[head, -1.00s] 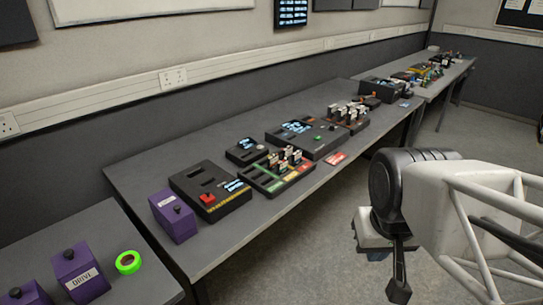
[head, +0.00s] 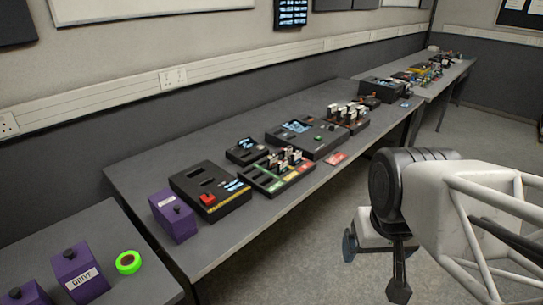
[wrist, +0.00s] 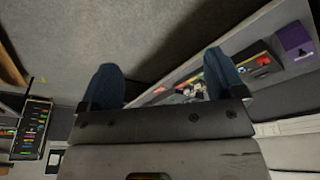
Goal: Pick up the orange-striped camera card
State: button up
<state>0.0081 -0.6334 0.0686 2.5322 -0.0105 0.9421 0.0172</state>
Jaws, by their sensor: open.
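Several small upright cards (head: 285,157) stand in a black rack with green and red sections (head: 270,183) on the long bench in the head view. More cards (head: 347,112) stand in another rack farther back. The stripes are too small to read, so I cannot tell which card is orange-striped. My gripper (wrist: 164,78) is open and empty, its two blue fingers wide apart over the floor in the wrist view. In the head view one finger (head: 349,245) shows below my wrist, off the bench's front side and well away from the cards.
A black box with a red part and yellow stripe (head: 208,190) and a purple block (head: 173,216) stand at the bench's near end. A red flat piece (head: 336,159) lies near the front edge. A green tape ring (head: 128,262) lies on the nearer table. The floor is clear.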

dwell(0.3)
jog(key=w+a+r+n+y, duration=0.1)
jog(key=w+a+r+n, duration=0.15)
jog(key=w, duration=1.55)
jog(key=n+y, duration=0.2)
jog(key=n, duration=0.5)
send_over(274, 157)
jog(key=s+d, duration=0.1)
jog(key=d, duration=0.1)
notch_tip(274, 157, down, 22)
jog(key=shift+s+t, duration=0.2)
jog(key=shift+t, duration=0.1)
jog(key=shift+a, duration=0.1)
jog(key=shift+x, duration=1.2)
